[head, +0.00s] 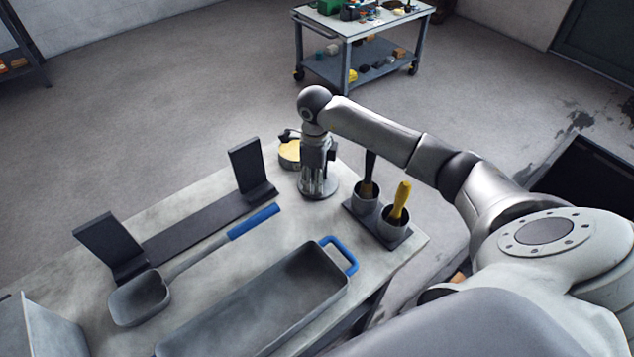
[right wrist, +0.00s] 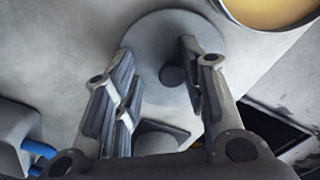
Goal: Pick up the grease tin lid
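The grease tin lid is a grey round disc with a dark knob, flat on the table below my right gripper (head: 317,176). In the right wrist view the lid (right wrist: 160,28) fills the upper middle, and its knob (right wrist: 173,75) stands between the two fingers, closer to the right one. My right gripper (right wrist: 160,55) points down and its fingers are apart, with a gap on the left side of the knob. The open grease tin (head: 289,153) with yellow grease sits just beyond; it also shows in the right wrist view (right wrist: 270,10). My left gripper is not in view.
Two cups with a yellow-handled (head: 402,198) and a dark-handled tool stand in a dark holder (head: 393,237) right of the lid. A dark bracket (head: 205,222), a blue-handled scoop (head: 138,298) and a grey tray (head: 170,345) lie to the left and front. A cart (head: 375,72) stands behind.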

